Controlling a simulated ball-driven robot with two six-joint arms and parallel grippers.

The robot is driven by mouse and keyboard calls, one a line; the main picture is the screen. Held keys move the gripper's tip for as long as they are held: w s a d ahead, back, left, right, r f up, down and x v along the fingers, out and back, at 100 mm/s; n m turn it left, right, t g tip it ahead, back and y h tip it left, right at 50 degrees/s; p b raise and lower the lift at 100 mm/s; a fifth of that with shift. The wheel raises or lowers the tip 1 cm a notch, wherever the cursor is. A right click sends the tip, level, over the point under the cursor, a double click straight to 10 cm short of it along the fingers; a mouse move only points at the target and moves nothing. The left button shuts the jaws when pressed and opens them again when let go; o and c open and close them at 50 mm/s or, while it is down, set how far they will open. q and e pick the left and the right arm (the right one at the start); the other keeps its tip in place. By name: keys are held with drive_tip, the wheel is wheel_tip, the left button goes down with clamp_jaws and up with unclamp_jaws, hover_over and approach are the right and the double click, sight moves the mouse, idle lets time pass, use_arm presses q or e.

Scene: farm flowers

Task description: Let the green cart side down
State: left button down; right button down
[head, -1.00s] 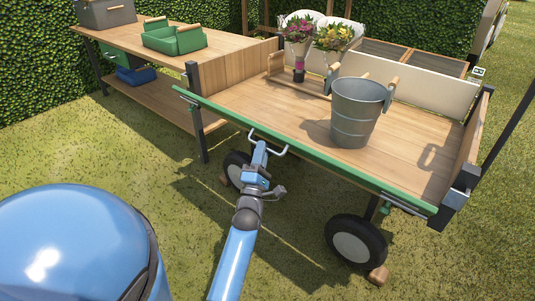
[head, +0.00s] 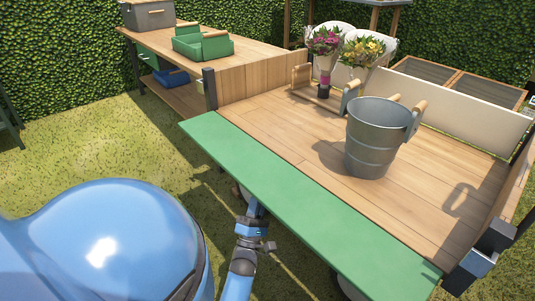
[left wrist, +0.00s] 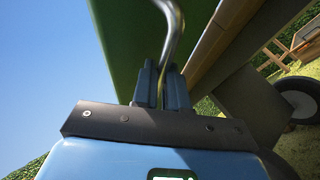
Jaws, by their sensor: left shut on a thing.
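The green cart side (head: 300,205) is swung outward from the cart's front edge, its broad inner face turned up toward the head camera. Its exact angle is hard to tell. My left gripper (head: 254,207) is below its outer edge, its tips partly hidden by the panel in the head view. In the left wrist view the gripper (left wrist: 163,85) is shut on the bent metal handle (left wrist: 175,25), beside the green panel (left wrist: 120,35). My right gripper is not in view.
On the wooden cart bed (head: 310,140) stand a metal bucket (head: 372,140) and a wooden carrier (head: 302,78) by wrapped flowers (head: 325,60). A wooden table (head: 185,55) with a green tray (head: 203,44) is at the back left. Grass at left is open.

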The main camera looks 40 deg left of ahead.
use_arm(q)
drive_tip(key=shift+w+r, duration=0.15)
drive_tip(key=shift+w, duration=0.25)
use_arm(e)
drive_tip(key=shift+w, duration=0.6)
use_arm(q)
drive_tip(key=c, duration=1.6)
unclamp_jaws()
drive_tip(key=o, duration=0.4)
drive_tip(key=shift+w+d, duration=0.15)
drive_tip(key=shift+w, duration=0.2)
drive_tip(key=shift+o, duration=0.2)
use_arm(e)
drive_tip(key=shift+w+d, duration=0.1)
use_arm(q)
drive_tip(key=shift+s, duration=0.25)
